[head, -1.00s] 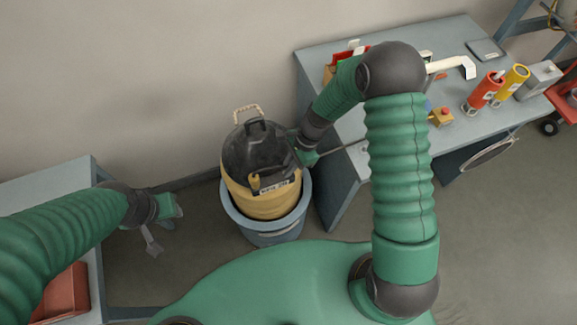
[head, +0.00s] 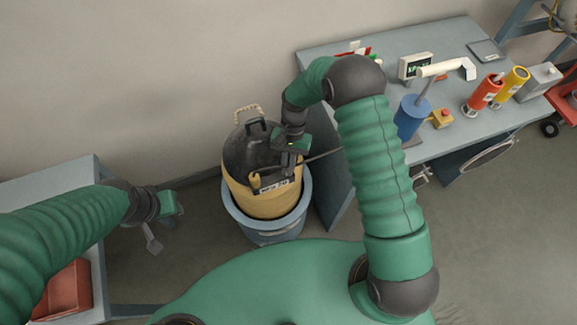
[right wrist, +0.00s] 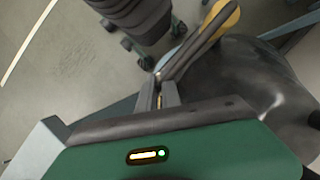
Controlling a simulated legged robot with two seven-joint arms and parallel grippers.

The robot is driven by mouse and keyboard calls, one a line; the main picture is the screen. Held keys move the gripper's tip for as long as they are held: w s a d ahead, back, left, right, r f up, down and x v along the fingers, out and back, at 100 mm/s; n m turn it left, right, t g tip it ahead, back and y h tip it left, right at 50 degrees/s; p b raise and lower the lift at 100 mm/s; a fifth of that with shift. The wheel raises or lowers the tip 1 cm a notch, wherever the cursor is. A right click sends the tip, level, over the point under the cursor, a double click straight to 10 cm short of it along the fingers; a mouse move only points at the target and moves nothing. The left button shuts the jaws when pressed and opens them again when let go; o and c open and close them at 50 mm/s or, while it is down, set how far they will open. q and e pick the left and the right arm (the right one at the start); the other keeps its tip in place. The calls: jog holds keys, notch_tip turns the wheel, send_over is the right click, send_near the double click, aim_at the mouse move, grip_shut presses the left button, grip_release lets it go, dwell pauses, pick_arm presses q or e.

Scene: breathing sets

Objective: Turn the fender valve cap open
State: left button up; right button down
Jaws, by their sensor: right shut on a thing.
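The black-topped yellow fender (head: 268,196) stands upright in a blue tub (head: 268,228) in the head view. A small yellow valve cap (head: 255,180) shows on the fender's front, left of the label. My right gripper (head: 272,178) reaches over the fender's right side, with its dark fingers at the cap. In the right wrist view its fingers (right wrist: 159,88) are shut together at a dark bar; the exact grip is hard to see. My left gripper (head: 160,222) hangs left of the tub, apart from it; its jaw opening is unclear.
A grey workbench (head: 455,60) on the right carries a blue pump (head: 408,118), red and yellow cylinders, and a small display (head: 415,66). Another bench (head: 50,185) with a red bin (head: 65,292) stands on the left. Floor is clear left of the tub.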

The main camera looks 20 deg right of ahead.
jog(key=n, duration=0.2)
jog(key=n+h, duration=0.1)
jog(key=n, duration=0.1)
jog(key=n+h, duration=0.1)
jog(key=n, duration=0.1)
jog(key=shift+w+a+f, duration=0.1)
jog(key=shift+a, duration=0.15)
jog(key=shift+n, duration=0.3)
jog(key=c, duration=1.6)
grip_release()
jog(key=shift+h, duration=0.3)
jog(key=shift+c, duration=0.2)
jog(key=shift+o, duration=0.5)
jog(key=shift+w+g, duration=0.15)
jog(key=shift+g, duration=0.15)
